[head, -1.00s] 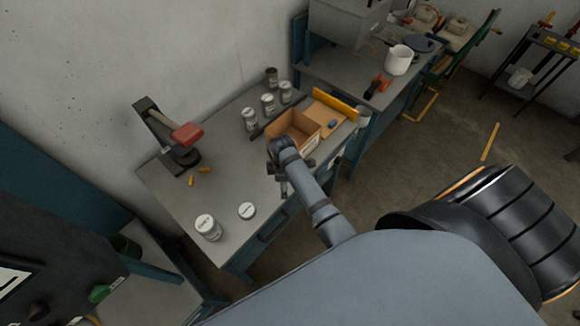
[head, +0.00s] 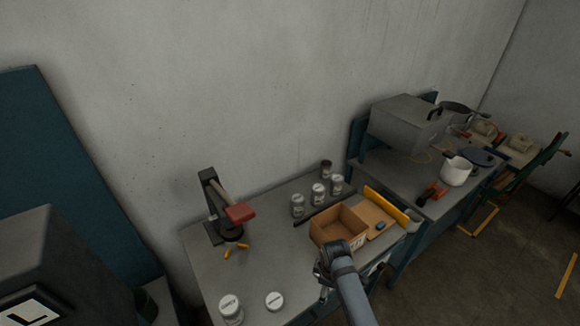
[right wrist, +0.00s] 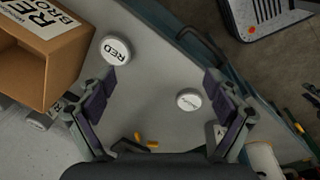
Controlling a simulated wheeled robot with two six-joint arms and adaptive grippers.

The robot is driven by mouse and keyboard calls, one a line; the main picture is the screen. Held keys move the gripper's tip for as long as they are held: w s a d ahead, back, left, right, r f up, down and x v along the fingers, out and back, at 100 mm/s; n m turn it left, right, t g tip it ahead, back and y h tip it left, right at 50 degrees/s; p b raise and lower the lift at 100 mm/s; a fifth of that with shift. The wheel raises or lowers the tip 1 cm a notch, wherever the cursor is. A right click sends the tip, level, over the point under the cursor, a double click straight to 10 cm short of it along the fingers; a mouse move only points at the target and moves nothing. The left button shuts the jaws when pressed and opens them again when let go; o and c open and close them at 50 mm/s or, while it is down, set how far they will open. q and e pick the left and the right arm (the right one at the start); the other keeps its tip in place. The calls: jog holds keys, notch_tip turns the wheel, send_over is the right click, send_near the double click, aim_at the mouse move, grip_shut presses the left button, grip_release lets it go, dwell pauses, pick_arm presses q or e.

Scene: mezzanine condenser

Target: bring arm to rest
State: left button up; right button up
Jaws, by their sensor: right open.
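My right arm comes up from the bottom of the head view. Its gripper (head: 323,290) is over the front edge of the grey workbench (head: 262,262), just in front of an open cardboard box (head: 326,233). In the right wrist view the gripper (right wrist: 160,98) is open, its two dark-padded fingers wide apart with nothing between them in its grasp. The cardboard box (right wrist: 30,75) lies beyond the left finger there. A white round lid marked RED (right wrist: 115,50) and a smaller white lid (right wrist: 188,99) show below the fingers. My left gripper is not in view.
A red-handled press (head: 225,212) stands at the bench's back left. Several jars (head: 318,194) stand behind the box.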

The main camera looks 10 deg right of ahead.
jog(key=s+d+f+m+b, duration=0.1)
jog(key=s+f+m+b, duration=0.3)
jog(key=f, duration=0.6)
jog(key=s+d+f+b, duration=0.15)
jog(key=s+f, duration=0.35)
jog(key=f, duration=0.5)
jog(key=s+f+m+b, duration=0.25)
jog(key=s+f, duration=0.25)
jog(key=f, duration=0.6)
jog(key=s+d+f+m+b, duration=0.2)
jog(key=s+f, duration=0.4)
jog(key=s, duration=0.3)
jog(key=s+d+f+m+b, duration=0.2)
jog(key=s+f, duration=0.4)
jog(key=s, duration=0.4)
jog(key=shift+f+b, duration=0.4)
jog(key=shift+b, duration=0.05)
